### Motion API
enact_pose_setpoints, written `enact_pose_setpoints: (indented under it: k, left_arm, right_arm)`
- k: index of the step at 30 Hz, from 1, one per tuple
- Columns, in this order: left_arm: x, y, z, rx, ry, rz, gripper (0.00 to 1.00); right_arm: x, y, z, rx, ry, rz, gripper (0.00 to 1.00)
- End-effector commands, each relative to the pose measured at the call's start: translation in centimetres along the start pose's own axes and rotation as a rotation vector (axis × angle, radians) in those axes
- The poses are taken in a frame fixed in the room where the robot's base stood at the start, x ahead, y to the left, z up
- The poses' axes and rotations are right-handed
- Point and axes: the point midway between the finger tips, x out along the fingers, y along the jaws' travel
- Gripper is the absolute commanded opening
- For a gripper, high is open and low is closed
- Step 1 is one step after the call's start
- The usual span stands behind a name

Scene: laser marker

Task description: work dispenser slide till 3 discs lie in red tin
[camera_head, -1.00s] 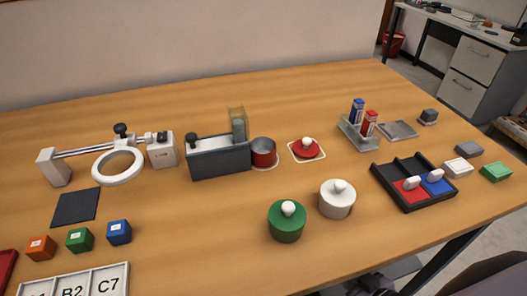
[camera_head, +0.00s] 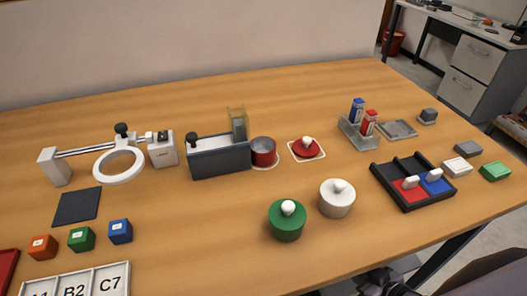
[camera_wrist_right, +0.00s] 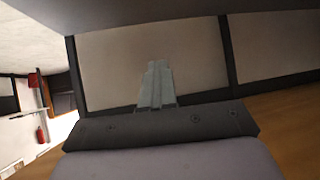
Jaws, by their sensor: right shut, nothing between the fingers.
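The dispenser (camera_head: 220,162) is a dark grey box with a light top, a black knob (camera_head: 192,139) at its left end and a clear upright magazine (camera_head: 238,124) at its right end. The red tin (camera_head: 264,153) stands open against the dispenser's right end. I cannot make out any discs inside it. A red lid (camera_head: 306,148) with a white knob lies on a pale square to its right. My right gripper (camera_wrist_right: 157,85) shows in the right wrist view with its fingers together and empty, away from the dispenser. My left gripper is out of view.
A white ring stand (camera_head: 118,166) is left of the dispenser. A green tin (camera_head: 287,221) and a white tin (camera_head: 336,198) stand in front. The table between cubes and green tin is clear.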

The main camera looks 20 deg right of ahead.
Motion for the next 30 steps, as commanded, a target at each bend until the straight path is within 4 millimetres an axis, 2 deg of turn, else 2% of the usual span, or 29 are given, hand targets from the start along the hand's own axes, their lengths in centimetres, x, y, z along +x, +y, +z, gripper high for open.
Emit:
enact_pose_setpoints:
  k: [1,14,27,29,30]
  left_arm:
    - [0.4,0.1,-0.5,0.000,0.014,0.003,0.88]
    - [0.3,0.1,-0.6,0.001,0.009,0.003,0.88]
    - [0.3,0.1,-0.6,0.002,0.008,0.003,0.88]
    - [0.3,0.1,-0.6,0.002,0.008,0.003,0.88]
    - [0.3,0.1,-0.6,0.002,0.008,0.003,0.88]
  right_arm:
    - [0.0,0.4,0.1,-0.001,-0.001,0.001,0.00]
    - [-0.4,2.7,0.4,-0.001,-0.002,0.001,0.00]
    - [-0.5,2.9,0.4,0.002,-0.001,0.000,0.00]
    - [-0.5,2.9,0.4,0.002,-0.001,0.000,0.17]
    - [-0.5,2.9,0.4,0.002,-0.001,0.000,0.30]
